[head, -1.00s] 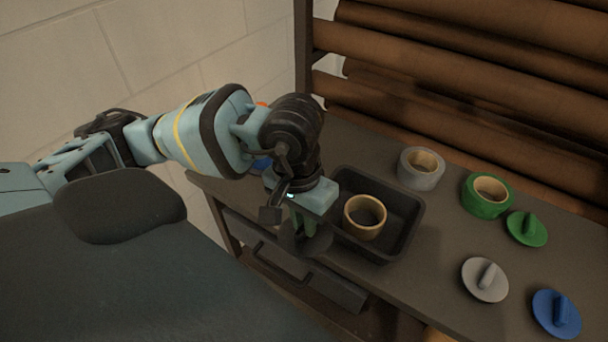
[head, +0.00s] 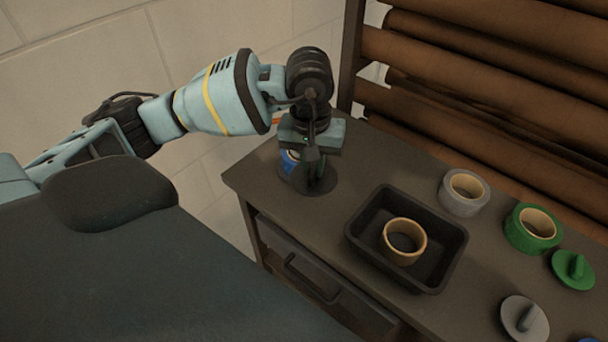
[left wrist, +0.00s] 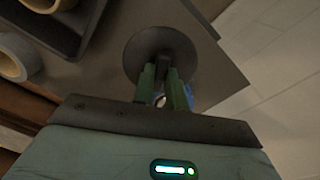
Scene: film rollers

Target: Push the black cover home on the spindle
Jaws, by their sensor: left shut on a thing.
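My left gripper (head: 311,168) is shut on the upright handle of the black cover (head: 324,186), a round dark disc at the bench's left end. The cover also shows in the left wrist view (left wrist: 148,48), with the green fingers (left wrist: 163,92) on either side of its handle. A blue roll (head: 287,161) stands just behind and left of the cover, partly hidden by the gripper. A bit of blue also shows beside the fingers in the left wrist view. The spindle cannot be made out. Whether the cover touches anything below is hidden. My right gripper is not in view.
A black tray (head: 362,243) with a tan ring (head: 404,241) inside sits right of the gripper. A grey roll (head: 464,192), a green roll (head: 532,228) and loose grey and green covers lie further right. Brown film rollers (head: 500,50) hang behind the bench.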

